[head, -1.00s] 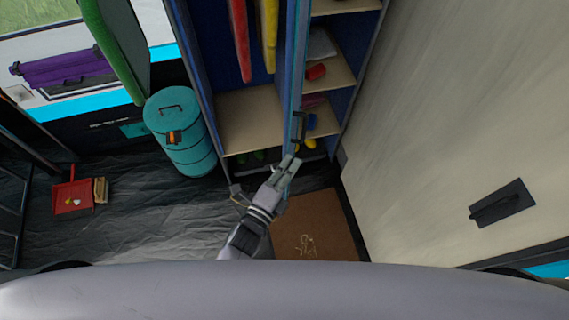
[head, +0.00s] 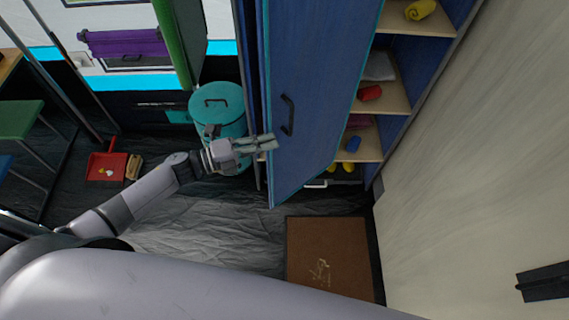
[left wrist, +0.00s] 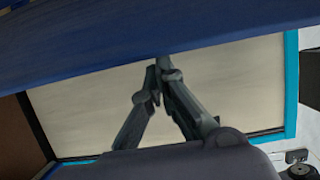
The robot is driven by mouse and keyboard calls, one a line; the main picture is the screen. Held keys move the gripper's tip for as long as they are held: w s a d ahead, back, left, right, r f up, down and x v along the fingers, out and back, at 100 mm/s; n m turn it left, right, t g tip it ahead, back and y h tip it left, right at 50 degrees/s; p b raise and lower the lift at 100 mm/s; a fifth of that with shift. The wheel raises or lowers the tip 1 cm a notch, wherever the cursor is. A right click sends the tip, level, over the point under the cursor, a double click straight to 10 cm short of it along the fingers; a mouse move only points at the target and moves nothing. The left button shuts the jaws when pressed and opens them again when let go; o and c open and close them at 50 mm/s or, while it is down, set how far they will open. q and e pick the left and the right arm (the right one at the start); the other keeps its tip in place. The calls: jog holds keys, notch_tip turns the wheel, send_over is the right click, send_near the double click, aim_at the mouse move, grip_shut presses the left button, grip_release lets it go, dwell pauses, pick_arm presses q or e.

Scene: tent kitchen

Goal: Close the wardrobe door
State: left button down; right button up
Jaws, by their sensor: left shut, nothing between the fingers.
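The wardrobe (head: 373,183) stands in the upper middle of the head view. Its blue door (head: 325,60), with a dark handle (head: 287,115) near its left edge, shows its outer face and hides the hanging compartment. The door's lower left corner appears to stand out from the wardrobe, so it looks ajar. My left gripper (head: 272,143) is shut and empty, its fingertips overlapping the door's left edge below the handle; I cannot tell if they touch. In the left wrist view its fingers (left wrist: 160,72) converge below a blue surface. My right gripper is not in view.
Open shelves (head: 390,97) with coloured rolled items lie right of the door. A teal barrel (head: 217,102) stands behind my left gripper. A brown mat (head: 330,255) lies in front, a red dustpan (head: 106,165) at left. A pale wall (head: 480,150) bounds the right.

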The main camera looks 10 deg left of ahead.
pick_arm(q)
jog(key=w+a+b, duration=0.7)
jog(key=a+b, duration=0.1)
jog(key=a, duration=0.1)
jog(key=shift+w+a+m+g, duration=0.2)
jog(key=shift+w+m+g, duration=0.1)
jog(key=shift+w+g, duration=0.1)
jog(key=shift+s+d+f, duration=0.1)
jog(key=shift+s, duration=0.05)
